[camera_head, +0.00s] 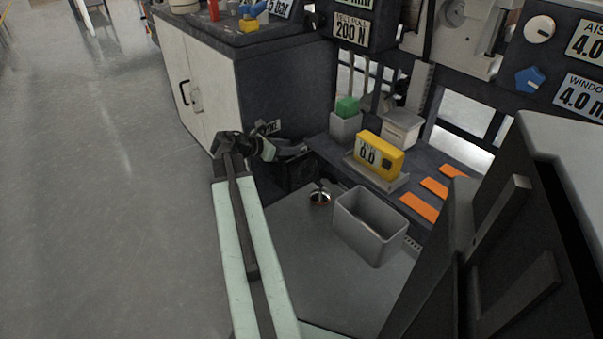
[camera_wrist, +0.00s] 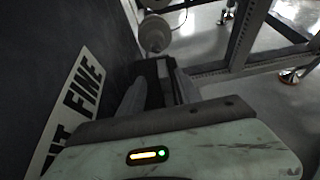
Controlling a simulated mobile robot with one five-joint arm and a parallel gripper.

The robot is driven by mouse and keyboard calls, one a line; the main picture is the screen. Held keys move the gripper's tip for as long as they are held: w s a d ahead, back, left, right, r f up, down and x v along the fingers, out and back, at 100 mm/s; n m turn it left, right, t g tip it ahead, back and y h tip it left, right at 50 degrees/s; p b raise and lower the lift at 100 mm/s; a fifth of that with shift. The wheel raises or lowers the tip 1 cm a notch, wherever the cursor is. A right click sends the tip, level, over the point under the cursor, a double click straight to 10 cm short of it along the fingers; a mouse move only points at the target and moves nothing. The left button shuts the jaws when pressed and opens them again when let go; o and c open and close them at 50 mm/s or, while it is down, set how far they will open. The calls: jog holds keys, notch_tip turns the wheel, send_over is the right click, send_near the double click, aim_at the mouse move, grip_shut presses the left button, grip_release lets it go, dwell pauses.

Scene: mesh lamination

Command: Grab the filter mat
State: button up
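I cannot pick out a filter mat with certainty. Three flat orange pieces lie in a row on the dark bench at the right of the head view; the nearest orange piece (camera_head: 420,206) is the largest in view. A green block (camera_head: 347,104) sits in a small grey holder farther back. My gripper (camera_head: 292,152) is beside the dark side of the cabinet, left of the bench and apart from these things. In the wrist view its two fingers (camera_wrist: 160,92) look spread, with a dark shape between or behind them. No mat shows there.
A yellow gauge reading 0.0 (camera_head: 378,155) and a white-lidded box (camera_head: 402,128) stand on the bench (camera_head: 330,150). An open grey bin (camera_head: 370,195) is nearer. The cabinet (camera_head: 285,85) is close to my gripper; a white label (camera_wrist: 75,105) shows on a dark panel. Floor at left is clear.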

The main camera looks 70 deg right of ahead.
aim_at(301, 146)
jog(key=b+x, duration=0.1)
jog(key=x, duration=0.1)
jog(key=b+x, duration=0.1)
jog(key=x, duration=0.2)
jog(key=shift+s, duration=0.3)
jog(key=shift+a+r, duration=0.1)
jog(key=shift+r, duration=0.05)
grip_shut()
dwell(0.9)
